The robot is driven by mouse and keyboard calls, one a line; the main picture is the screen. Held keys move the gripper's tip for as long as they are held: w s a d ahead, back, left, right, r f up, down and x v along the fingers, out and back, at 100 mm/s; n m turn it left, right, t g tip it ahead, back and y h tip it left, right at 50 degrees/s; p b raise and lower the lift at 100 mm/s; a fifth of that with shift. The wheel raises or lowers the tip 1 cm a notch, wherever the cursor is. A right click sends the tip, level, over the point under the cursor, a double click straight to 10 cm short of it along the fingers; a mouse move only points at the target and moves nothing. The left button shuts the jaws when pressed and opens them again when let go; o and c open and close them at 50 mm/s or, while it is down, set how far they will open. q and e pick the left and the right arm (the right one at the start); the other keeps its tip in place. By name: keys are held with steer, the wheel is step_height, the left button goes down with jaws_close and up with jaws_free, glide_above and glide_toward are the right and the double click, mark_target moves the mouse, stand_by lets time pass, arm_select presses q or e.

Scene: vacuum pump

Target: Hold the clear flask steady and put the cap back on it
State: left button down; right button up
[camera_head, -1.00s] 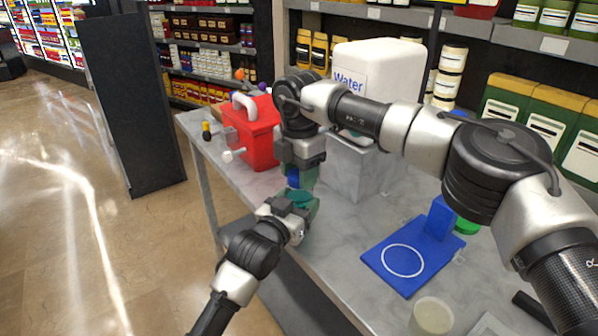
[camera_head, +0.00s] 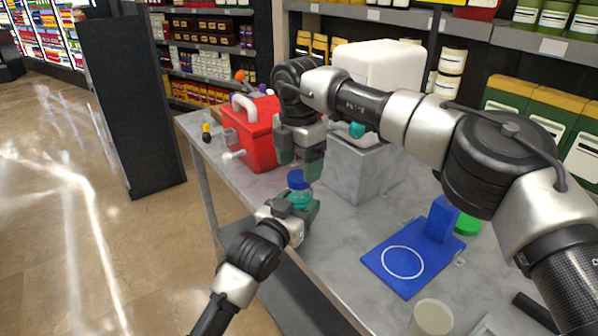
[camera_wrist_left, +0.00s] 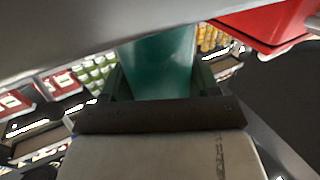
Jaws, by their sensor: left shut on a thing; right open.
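The flask (camera_head: 301,199), tinted teal, is held upright by my left gripper (camera_head: 292,208) near the table's left edge. In the left wrist view the flask (camera_wrist_left: 160,62) fills the space between the fingers. A blue cap (camera_head: 298,180) sits on top of the flask; I cannot tell how firmly it is seated. My right gripper (camera_head: 299,162) is open and empty just above the cap, with its fingers pointing down. The lower part of the flask is hidden by the left gripper.
A red box (camera_head: 262,135) with a white handle stands behind the grippers. A grey block (camera_head: 352,172) bears a white water container (camera_head: 382,62). A blue stand (camera_head: 395,262) with a white ring lies to the right, and a pale cup (camera_head: 432,318) is in front.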

steer(key=shift+r, duration=0.95)
steer(key=shift+c, duration=0.4)
steer(key=n, duration=0.5)
steer(key=shift+r+n, duration=0.4)
steer(key=n, duration=0.6)
steer(key=shift+r, duration=0.4)
steer(key=n, duration=0.4)
steer(key=shift+r, duration=0.3)
steer(key=n, duration=0.4)
steer(key=shift+r, duration=0.25)
steer(key=n, duration=0.6)
steer(key=shift+r, duration=0.4)
steer(key=shift+f, duration=0.1)
